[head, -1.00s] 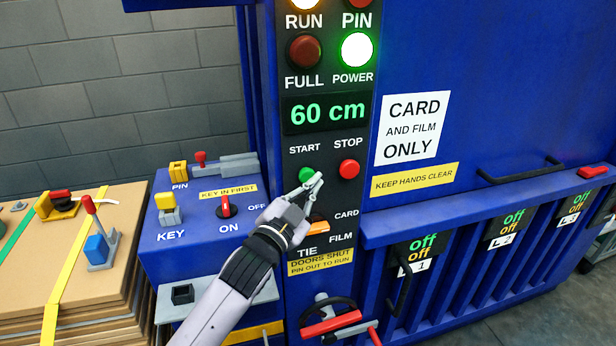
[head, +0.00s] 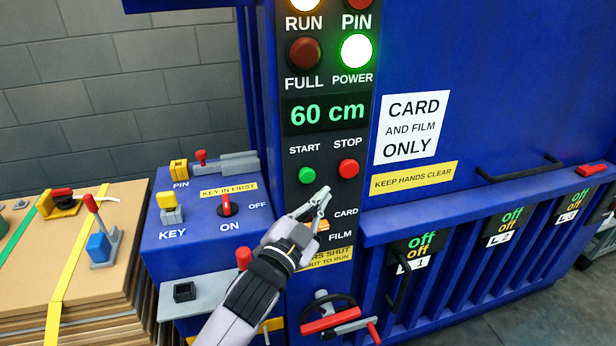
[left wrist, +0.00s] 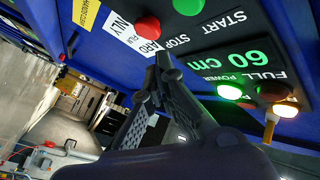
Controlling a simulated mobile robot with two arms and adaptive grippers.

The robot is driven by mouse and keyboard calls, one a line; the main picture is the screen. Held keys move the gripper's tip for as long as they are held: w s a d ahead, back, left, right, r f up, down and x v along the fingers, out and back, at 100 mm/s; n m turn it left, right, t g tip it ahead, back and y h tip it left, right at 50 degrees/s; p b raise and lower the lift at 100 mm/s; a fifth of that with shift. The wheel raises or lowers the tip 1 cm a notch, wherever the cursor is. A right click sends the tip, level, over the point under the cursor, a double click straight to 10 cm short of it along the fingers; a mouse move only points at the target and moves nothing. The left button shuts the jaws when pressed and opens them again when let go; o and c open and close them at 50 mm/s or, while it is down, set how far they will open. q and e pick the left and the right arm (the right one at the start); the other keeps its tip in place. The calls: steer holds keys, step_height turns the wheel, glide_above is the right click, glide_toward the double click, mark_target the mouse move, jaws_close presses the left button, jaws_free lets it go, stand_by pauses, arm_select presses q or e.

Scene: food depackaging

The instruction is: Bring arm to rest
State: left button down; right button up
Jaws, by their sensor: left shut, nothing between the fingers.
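My left gripper (head: 322,196) is shut and empty in front of the black control panel (head: 356,132) of the blue machine. It is below the green START button (head: 307,175) and the red STOP button (head: 348,169), apart from both as far as I can tell. The left wrist view shows its closed fingers (left wrist: 163,75), with the red button (left wrist: 147,28) and green button (left wrist: 188,5) beyond the tips. The display (head: 327,112) reads 60 cm. My right gripper is in neither view.
A blue key box (head: 190,238) with a red switch (head: 227,206) stands left of the panel. Below are a grey shelf (head: 207,296) and a handwheel (head: 330,315). Stacked cardboard (head: 125,235) lies at the far left. Door handles (head: 520,170) stick out at right.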

arm_select(q)
steer(key=s+a+f+n+g+y, duration=0.35)
steer(key=s+a+f, duration=0.25)
steer(key=f, duration=0.4)
steer(key=s+a+f+n+g+y, duration=0.35)
steer(key=s+a+f, duration=0.25)
steer(key=f, duration=0.3)
steer(key=s+a+f+n+g+y, duration=0.15)
steer(key=s+a+f+g, duration=0.3)
steer(key=s, duration=0.65)
steer(key=s+a+f+n+g, duration=0.25)
steer(key=s+a+f, duration=0.2)
steer(key=s, duration=0.55)
step_height(320, 180, down, 28)
steer(key=s+g+b, duration=0.1)
steer(key=b, duration=0.1)
steer(key=s+a+f+g+b, duration=0.1)
steer(key=s+a+f, duration=0.1)
steer(key=s+f, duration=1.5)
steer(key=shift+a+f+m, duration=0.15)
steer(key=shift+a+m, duration=0.15)
steer(key=shift+a, duration=0.1)
